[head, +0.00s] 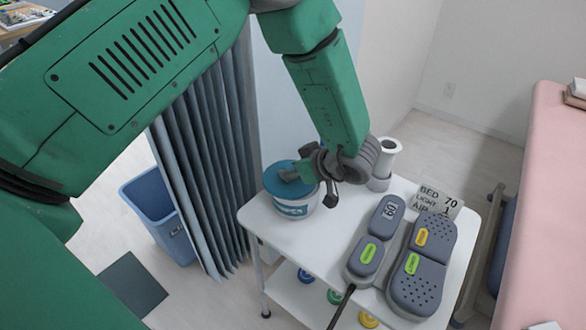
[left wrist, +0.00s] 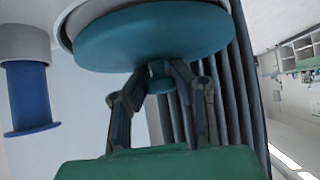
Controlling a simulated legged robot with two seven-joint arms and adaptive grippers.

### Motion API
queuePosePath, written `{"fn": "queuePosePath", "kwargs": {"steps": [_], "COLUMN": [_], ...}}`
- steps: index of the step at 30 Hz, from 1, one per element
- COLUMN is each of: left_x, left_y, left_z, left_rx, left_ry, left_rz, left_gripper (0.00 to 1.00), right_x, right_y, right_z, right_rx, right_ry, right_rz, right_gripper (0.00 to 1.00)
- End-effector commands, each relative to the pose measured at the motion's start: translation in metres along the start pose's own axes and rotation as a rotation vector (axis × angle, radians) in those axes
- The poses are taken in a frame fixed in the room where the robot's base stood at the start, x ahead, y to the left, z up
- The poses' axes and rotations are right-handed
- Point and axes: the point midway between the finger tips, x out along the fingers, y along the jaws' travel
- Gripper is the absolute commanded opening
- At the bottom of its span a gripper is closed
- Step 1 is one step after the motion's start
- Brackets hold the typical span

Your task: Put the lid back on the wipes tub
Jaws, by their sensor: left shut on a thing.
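The wipes tub (head: 290,209) is a white round tub with a blue label, upright on the left part of the white trolley top. Its teal lid (head: 281,180) lies over the mouth; the lid also shows in the left wrist view (left wrist: 150,38) as a wide disc with a small knob (left wrist: 160,82). My left gripper (head: 303,172) is shut on the knob, with a finger on each side. The lid looks level, on or just above the rim; I cannot tell whether it is seated. The gripper hides the lid's right part. My right gripper is not in view.
On the trolley (head: 325,240) stand a white-grey cylinder (head: 385,160) just right of the gripper, grey handsets (head: 420,265) and a small sign (head: 440,200). Coloured rolls (head: 368,320) lie on the lower shelf. A grey curtain (head: 205,160) and blue bin (head: 160,215) are left; a pink bed (head: 550,200) is right.

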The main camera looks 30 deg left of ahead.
Motion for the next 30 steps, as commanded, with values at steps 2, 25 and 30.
{"fn": "queuePosePath", "kwargs": {"steps": [2, 25, 30], "left_x": [-0.0013, -0.0007, -0.0025], "left_y": [0.0001, 0.0, 0.0004], "left_z": [-0.0003, -0.0007, 0.0003], "left_rx": [0.001, 0.001, 0.002], "left_ry": [0.002, 0.0, 0.002], "left_rz": [0.001, 0.001, 0.001], "left_gripper": [0.0, 0.0, 0.0], "right_x": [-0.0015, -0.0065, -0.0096], "right_y": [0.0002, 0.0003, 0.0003], "right_z": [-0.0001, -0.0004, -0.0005], "right_rx": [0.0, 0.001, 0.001], "right_ry": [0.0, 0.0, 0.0], "right_rz": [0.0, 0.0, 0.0], "right_gripper": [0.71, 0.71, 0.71]}}
